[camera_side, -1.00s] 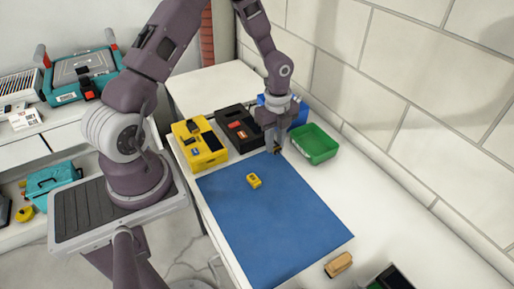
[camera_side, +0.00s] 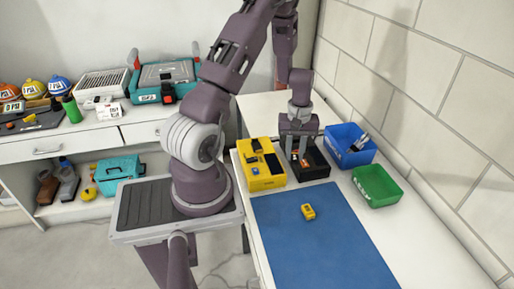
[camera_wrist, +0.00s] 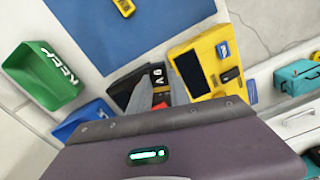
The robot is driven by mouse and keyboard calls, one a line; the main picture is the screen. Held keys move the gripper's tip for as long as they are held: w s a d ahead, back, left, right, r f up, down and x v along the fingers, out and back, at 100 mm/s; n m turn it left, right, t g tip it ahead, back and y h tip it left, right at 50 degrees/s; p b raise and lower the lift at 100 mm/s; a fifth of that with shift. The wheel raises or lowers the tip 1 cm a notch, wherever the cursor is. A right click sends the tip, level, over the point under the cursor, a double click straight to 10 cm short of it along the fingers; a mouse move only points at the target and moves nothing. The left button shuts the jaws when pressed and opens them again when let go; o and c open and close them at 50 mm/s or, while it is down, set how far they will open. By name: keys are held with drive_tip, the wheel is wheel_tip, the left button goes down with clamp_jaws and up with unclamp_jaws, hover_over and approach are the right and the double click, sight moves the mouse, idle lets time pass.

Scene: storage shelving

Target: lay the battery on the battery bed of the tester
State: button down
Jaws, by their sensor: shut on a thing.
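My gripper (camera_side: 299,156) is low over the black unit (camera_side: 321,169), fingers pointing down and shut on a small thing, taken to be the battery. The fingers mostly hide it. An orange-red patch (camera_side: 303,156) shows by the fingertips; I cannot tell whether it is the held thing or part of the black unit. In the wrist view the fingers (camera_wrist: 160,96) reach over the black unit, which has white letters and a red part. The black unit appears to be the tester. I cannot tell whether the held thing touches it.
A yellow unit (camera_side: 262,179) with dark panels stands left of the black unit. A blue bin (camera_side: 340,157) with something inside and an empty green bin (camera_side: 385,198) stand to the right. A small yellow item (camera_side: 308,212) lies on the otherwise clear blue mat (camera_side: 320,243).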

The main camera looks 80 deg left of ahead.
drive_tip(key=s+a+n, duration=0.2)
drive_tip(key=a+n, duration=0.2)
drive_tip(key=n, duration=0.7)
wheel_tip(320, 180, up, 5)
drive_tip(key=n, duration=2.8)
hover_over(257, 147)
wheel_tip(257, 147, down, 10)
drive_tip(key=shift+r, duration=0.1)
drive_tip(key=c, duration=1.2)
unclamp_jaws()
